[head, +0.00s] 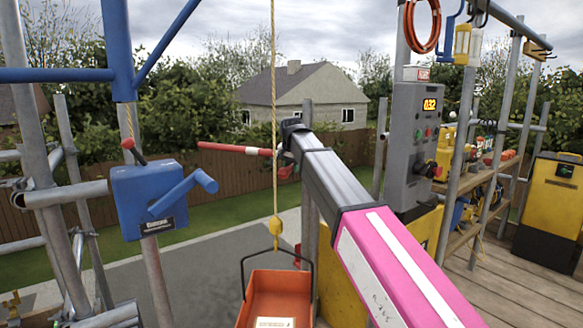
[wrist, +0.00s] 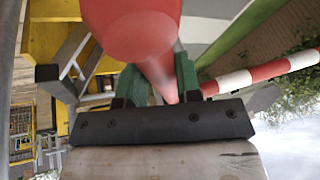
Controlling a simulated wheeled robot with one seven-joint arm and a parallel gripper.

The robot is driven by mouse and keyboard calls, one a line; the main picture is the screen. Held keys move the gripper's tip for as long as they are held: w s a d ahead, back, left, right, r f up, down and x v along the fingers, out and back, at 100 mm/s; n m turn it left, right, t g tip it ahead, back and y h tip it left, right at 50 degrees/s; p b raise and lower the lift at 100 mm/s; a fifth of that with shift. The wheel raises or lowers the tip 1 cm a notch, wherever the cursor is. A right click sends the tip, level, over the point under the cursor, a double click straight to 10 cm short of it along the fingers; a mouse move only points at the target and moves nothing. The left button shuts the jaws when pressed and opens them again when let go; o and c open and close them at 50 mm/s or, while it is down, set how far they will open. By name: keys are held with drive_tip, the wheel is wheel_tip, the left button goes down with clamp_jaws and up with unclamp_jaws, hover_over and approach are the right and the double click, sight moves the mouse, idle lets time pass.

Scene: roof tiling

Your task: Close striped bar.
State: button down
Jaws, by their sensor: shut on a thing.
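The striped bar (head: 236,149) is red and white and stands out level to the left from near my gripper (head: 286,152) in the head view. In the wrist view its striped length (wrist: 262,75) runs off to the right. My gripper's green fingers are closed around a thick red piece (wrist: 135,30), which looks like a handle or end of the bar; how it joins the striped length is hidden. In the head view my arm hides the bar's other side.
An orange hoist bucket (head: 272,297) hangs on a rope (head: 274,110) just left of my arm. A blue winch box (head: 155,200) with a crank is on the left scaffold. A grey control panel (head: 412,145) stands right of my arm, and plank floor (head: 500,290) lies right.

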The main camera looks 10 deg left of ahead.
drive_tip(key=w+d+n+g+y, duration=0.1)
drive_tip(key=w+d+n, duration=0.2)
drive_tip(key=d+n, duration=0.3)
drive_tip(key=w+d+n+g+y, duration=0.2)
drive_tip(key=d+n, duration=0.4)
drive_tip(key=d, duration=0.5)
drive_tip(key=shift+w+d+g+y, duration=0.3)
drive_tip(key=shift+w+d, duration=0.05)
drive_tip(key=shift+w, duration=0.4)
drive_tip(key=c, duration=0.8)
unclamp_jaws()
drive_tip(key=shift+d, duration=0.1)
drive_tip(key=shift+r, duration=0.15)
drive_tip(key=s+a+r, duration=0.7)
drive_tip(key=s+r, duration=0.1)
drive_tip(key=r, duration=0.2)
drive_tip(key=shift+s+a+r, duration=0.3)
drive_tip(key=shift+s+r, duration=0.1)
